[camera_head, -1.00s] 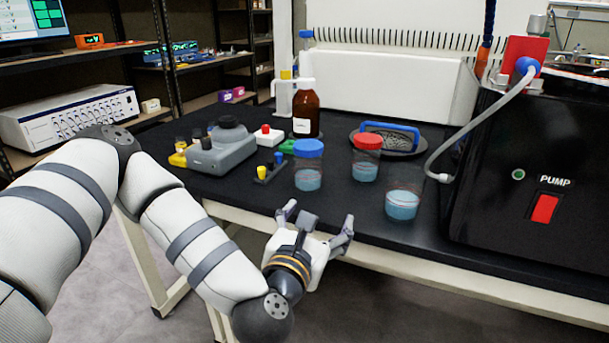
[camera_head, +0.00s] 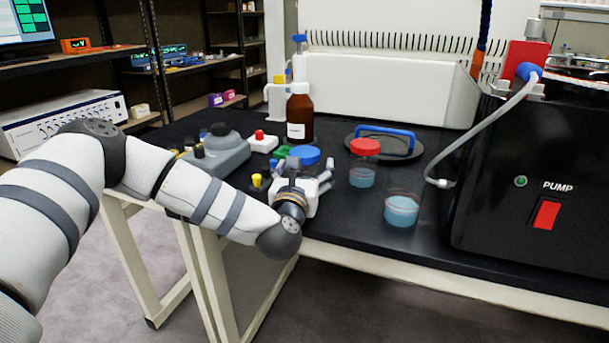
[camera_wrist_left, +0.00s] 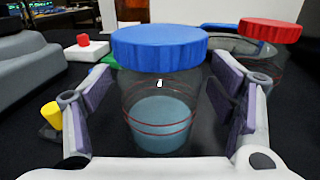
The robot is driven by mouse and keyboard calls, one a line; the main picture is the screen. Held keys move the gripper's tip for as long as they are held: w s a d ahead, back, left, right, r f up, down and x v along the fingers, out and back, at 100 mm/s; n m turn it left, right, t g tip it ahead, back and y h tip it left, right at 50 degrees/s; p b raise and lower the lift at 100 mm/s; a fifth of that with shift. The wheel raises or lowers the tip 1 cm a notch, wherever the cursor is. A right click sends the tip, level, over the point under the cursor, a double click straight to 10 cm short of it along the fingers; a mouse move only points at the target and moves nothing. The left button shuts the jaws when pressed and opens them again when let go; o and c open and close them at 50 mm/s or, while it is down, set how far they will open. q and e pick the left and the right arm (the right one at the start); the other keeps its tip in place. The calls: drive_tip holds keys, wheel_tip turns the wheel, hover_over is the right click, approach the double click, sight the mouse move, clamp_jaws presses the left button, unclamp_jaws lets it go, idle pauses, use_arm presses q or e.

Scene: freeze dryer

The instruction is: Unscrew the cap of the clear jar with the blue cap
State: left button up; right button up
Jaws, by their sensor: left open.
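The clear jar (camera_wrist_left: 158,120) with blue liquid stands upright on the black bench, and its ribbed blue cap (camera_wrist_left: 160,47) is on. In the head view the blue cap (camera_head: 305,153) shows just behind my left gripper (camera_head: 310,172), which hides most of the jar body. My left gripper is open. In the wrist view its two padded fingers stand on either side of the jar body, below the cap level, with a visible gap on each side. My right gripper is not in view.
A jar with a red cap (camera_head: 365,148) and an open jar of blue liquid (camera_head: 402,209) stand to the right. A brown bottle (camera_head: 300,115) stands behind. A grey device (camera_head: 215,152) and yellow-capped vial (camera_head: 257,181) are at left. The black pump unit (camera_head: 530,185) fills the right side.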

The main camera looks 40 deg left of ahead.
sight(305, 152)
use_arm(q)
drive_tip(key=c, duration=1.4)
drive_tip(key=shift+r, duration=0.1)
drive_tip(key=shift+r, duration=0.4)
drive_tip(key=r, duration=0.3)
drive_tip(key=shift+s+d+r+p, duration=0.15)
drive_tip(key=shift+s+d+p, duration=0.1)
drive_tip(key=shift+p, duration=0.1)
drive_tip(key=s+d+r, duration=0.8)
drive_tip(key=s+d, duration=0.1)
drive_tip(key=shift+s+d+r+p, duration=0.15)
drive_tip(key=shift+d+r+p, duration=0.25)
drive_tip(key=o, duration=0.7)
drive_tip(key=shift+c, duration=0.2)
drive_tip(key=c, duration=1.1)
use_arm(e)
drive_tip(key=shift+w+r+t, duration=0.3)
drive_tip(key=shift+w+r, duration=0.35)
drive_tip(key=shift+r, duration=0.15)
